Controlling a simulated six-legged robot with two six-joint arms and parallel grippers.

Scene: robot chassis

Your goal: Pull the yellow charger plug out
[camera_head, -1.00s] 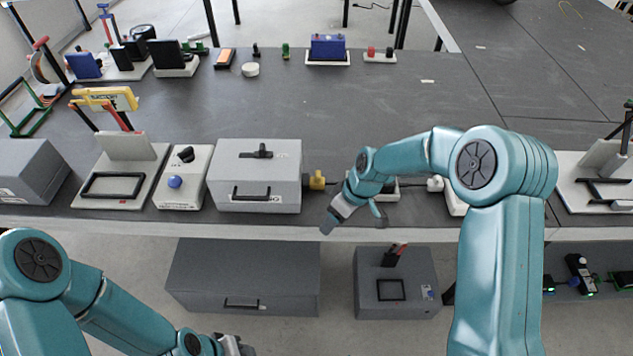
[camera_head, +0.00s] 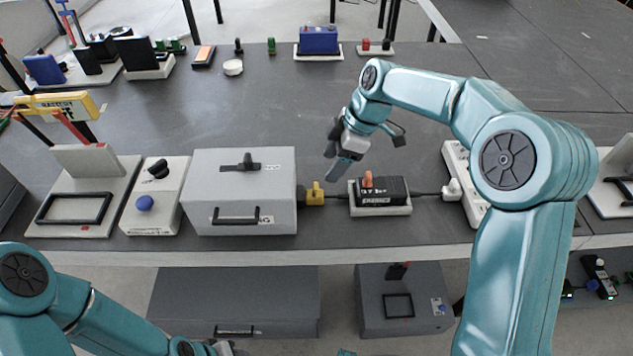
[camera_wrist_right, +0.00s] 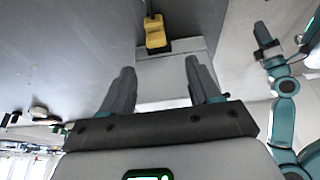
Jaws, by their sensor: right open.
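The yellow charger plug (camera_head: 315,194) sits against the right side of a light grey box (camera_head: 240,190), with a dark cable running right from it. It also shows in the right wrist view (camera_wrist_right: 155,35), beyond the fingertips. My right gripper (camera_head: 338,162) is above and slightly right of the plug, apart from it. In the wrist view its fingers (camera_wrist_right: 160,72) are spread with nothing between them. My left gripper (camera_head: 222,348) is low at the bottom edge, largely cut off, away from the plug; its jaws are unclear.
A black adapter with an orange switch (camera_head: 381,192) sits right of the plug. A white power strip (camera_head: 464,185) lies farther right. A white box with a blue button (camera_head: 155,197) stands left of the grey box.

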